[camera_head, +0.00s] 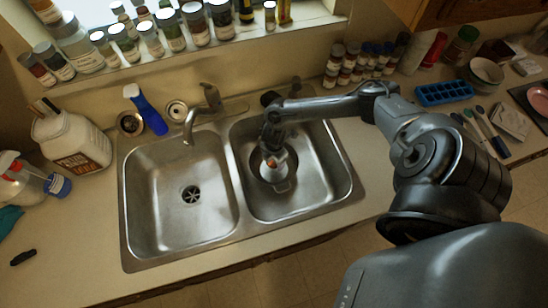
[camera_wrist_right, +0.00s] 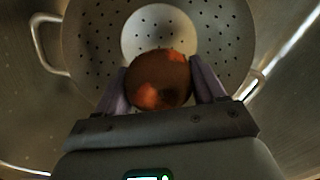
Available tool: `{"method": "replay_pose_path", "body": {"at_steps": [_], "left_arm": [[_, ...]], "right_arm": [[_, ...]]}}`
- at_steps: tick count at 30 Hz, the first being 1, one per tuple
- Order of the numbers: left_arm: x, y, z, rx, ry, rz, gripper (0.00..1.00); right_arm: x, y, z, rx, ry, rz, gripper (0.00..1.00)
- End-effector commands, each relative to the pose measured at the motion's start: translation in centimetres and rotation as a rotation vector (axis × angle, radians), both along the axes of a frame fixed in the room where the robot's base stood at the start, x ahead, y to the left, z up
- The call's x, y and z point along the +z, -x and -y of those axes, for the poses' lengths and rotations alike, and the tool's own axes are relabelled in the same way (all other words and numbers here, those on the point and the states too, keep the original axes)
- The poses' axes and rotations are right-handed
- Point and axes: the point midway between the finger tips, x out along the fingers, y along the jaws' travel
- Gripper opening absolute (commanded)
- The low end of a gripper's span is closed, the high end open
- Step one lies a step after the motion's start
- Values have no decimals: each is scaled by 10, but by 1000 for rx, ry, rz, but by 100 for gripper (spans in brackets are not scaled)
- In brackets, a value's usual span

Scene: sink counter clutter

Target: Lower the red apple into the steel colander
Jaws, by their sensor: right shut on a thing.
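The red apple (camera_wrist_right: 158,80) is between the two fingers of my right gripper (camera_wrist_right: 160,85) in the right wrist view, and the gripper is shut on it. The steel colander (camera_wrist_right: 85,50) with its small holes and side handles lies under and around the apple in that view. In the head view the colander (camera_head: 283,187) sits in the right sink basin, and my right gripper (camera_head: 271,165) is over it with a little of the apple (camera_head: 271,162) showing. I cannot tell whether the apple touches the colander's bottom. My left gripper is not in view.
The right basin (camera_head: 325,165) walls surround the colander. The left basin (camera_head: 165,215) is empty. A faucet (camera_head: 190,122) and a blue bottle (camera_head: 146,112) stand behind the sink. Jars line the ledge. A blue ice tray (camera_head: 443,93) lies on the right counter.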

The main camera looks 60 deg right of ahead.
Motion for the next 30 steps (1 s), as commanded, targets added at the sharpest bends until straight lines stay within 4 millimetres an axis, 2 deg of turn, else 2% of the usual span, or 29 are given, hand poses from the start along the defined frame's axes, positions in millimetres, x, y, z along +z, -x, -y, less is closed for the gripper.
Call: {"method": "replay_pose_path", "body": {"at_steps": [30], "left_arm": [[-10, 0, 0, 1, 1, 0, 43]], "right_arm": [[-14, 0, 0, -1, 0, 0, 34]]}}
